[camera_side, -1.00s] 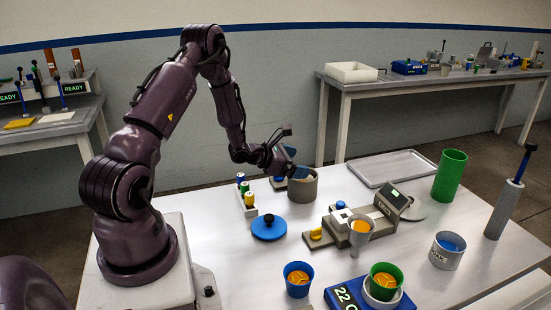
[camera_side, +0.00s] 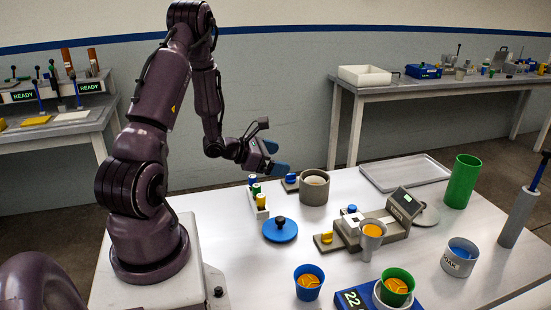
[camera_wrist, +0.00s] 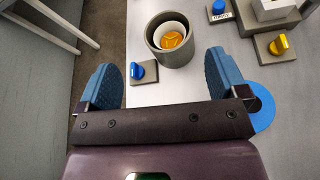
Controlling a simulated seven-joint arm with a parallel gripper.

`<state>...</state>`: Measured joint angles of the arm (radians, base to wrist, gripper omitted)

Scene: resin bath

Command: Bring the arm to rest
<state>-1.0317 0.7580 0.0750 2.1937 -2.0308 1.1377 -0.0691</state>
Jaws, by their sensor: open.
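My gripper (camera_side: 276,158) is up in the air over the far left edge of the white table (camera_side: 330,265), left of the grey pot. In the wrist view my gripper (camera_wrist: 165,85) shows two blue fingers spread wide with nothing between them. The grey pot (camera_side: 314,190) stands on the table with a white cup inside; in the wrist view the pot (camera_wrist: 171,42) shows orange content in that cup. A blue knob (camera_wrist: 145,70) on a small grey base sits beside the pot.
A blue lid (camera_side: 280,229) and a rack of small bottles (camera_side: 258,202) are near my base. A grey device (camera_side: 380,225), green cup (camera_side: 462,182), flat tray (camera_side: 405,172), blue cup (camera_side: 308,282) and scale (camera_side: 355,298) occupy the table. Air above is free.

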